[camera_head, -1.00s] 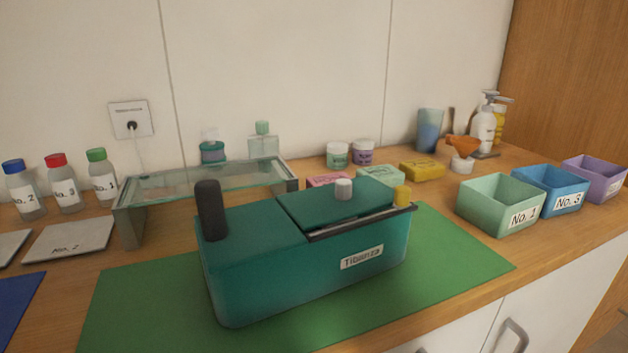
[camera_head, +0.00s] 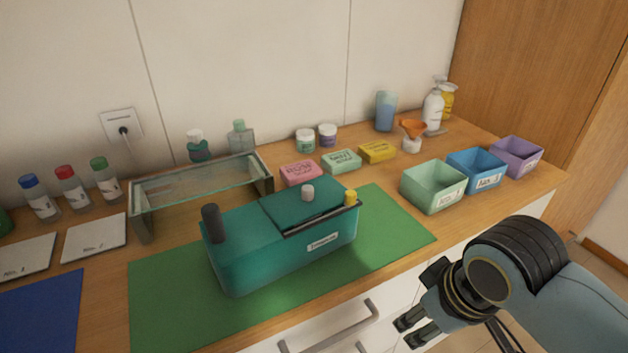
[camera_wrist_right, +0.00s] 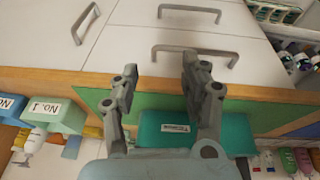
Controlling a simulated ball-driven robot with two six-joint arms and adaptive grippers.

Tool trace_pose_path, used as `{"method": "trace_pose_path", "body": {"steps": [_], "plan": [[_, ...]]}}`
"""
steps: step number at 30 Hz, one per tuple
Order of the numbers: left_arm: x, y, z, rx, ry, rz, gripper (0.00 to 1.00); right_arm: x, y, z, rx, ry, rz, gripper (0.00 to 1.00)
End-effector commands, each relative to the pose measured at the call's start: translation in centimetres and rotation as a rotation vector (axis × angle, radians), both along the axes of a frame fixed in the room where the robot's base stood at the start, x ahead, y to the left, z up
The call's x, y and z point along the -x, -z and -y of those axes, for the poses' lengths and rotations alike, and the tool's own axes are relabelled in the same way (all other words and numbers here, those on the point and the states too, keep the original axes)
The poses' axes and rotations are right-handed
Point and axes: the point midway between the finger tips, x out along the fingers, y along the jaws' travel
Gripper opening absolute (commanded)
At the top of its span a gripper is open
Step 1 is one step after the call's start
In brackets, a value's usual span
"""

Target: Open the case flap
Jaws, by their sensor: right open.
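The teal case (camera_head: 265,258) sits on a green mat (camera_head: 170,304) on the counter. Its flap (camera_head: 300,205) lies down over the right part of the top, with a small white knob (camera_head: 308,192) on it and a dark strip along its front edge. A black post stands at the case's left end and a yellow knob at its right end. My right gripper (camera_head: 414,330) is open and empty, in front of the counter, right of and apart from the case. In the right wrist view, the case (camera_wrist_right: 170,129) shows beyond the open fingers (camera_wrist_right: 157,78). My left gripper is not in view.
A glass shelf (camera_head: 200,183) stands behind the case. Soap bars, including a pink one (camera_head: 300,173), lie behind its right end. A green bin (camera_head: 433,187), a blue bin (camera_head: 476,172) and a purple bin (camera_head: 517,157) stand at right. Cabinet handles (camera_head: 330,330) project below the counter edge.

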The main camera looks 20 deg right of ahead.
Motion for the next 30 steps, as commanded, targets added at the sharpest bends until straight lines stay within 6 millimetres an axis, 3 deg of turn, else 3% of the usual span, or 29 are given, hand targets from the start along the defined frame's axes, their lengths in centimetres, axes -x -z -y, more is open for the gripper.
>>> {"method": "trace_pose_path", "body": {"steps": [1,3,11,21,25,30], "plan": [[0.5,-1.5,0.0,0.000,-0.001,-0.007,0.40,-1.4,-3.4,-0.3,-0.005,-0.028,0.016,0.46],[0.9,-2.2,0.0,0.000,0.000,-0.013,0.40,-3.2,-5.8,-0.7,-0.015,-0.078,0.019,0.46],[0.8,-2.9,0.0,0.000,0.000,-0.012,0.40,-10.5,-9.2,-1.6,-0.050,-0.258,0.020,0.46],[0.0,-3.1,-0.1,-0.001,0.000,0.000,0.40,-23.1,-14.8,-2.1,-0.122,-0.534,0.049,0.46],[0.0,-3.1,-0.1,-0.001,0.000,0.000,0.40,-25.2,-16.4,-2.3,-0.140,-0.591,0.060,0.46],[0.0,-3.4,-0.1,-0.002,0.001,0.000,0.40,-26.0,-15.6,-2.7,-0.148,-0.605,0.060,0.46]]}}
